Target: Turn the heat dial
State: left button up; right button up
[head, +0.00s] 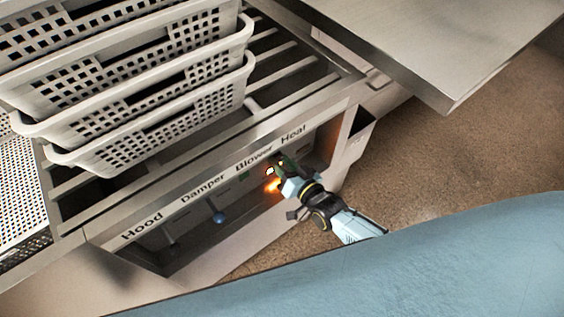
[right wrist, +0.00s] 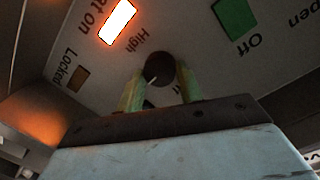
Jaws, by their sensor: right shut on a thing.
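The heat dial (right wrist: 159,66) is a dark round knob in the right wrist view, on a panel with the words "High" and "Locked" nearby. My right gripper (right wrist: 160,82) has one finger on each side of it and is shut on it. In the head view, my right gripper (head: 284,170) is at the recessed panel below the "Heat" label (head: 293,135). The dial is hidden there by the gripper. A lit indicator (right wrist: 118,21) by the word "on" glows white-orange. My left gripper is not in view.
Stacked perforated baskets (head: 150,135) stand on the slatted rack above the panel. A blue knob (head: 219,218) is under the "Damper" label. A green "Off" patch (right wrist: 235,17) is right of the dial. A metal table (head: 450,50) juts out at the upper right.

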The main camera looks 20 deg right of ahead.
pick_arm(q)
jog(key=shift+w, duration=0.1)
pick_arm(e)
jog(key=shift+m, duration=0.3)
jog(key=o, duration=1)
jog(key=shift+s+d, duration=0.1)
jog(key=shift+s, duration=0.05)
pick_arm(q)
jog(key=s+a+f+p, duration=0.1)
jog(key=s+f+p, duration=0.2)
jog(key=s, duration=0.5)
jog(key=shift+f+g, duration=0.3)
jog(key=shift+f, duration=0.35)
pick_arm(e)
jog(key=v, duration=1.3)
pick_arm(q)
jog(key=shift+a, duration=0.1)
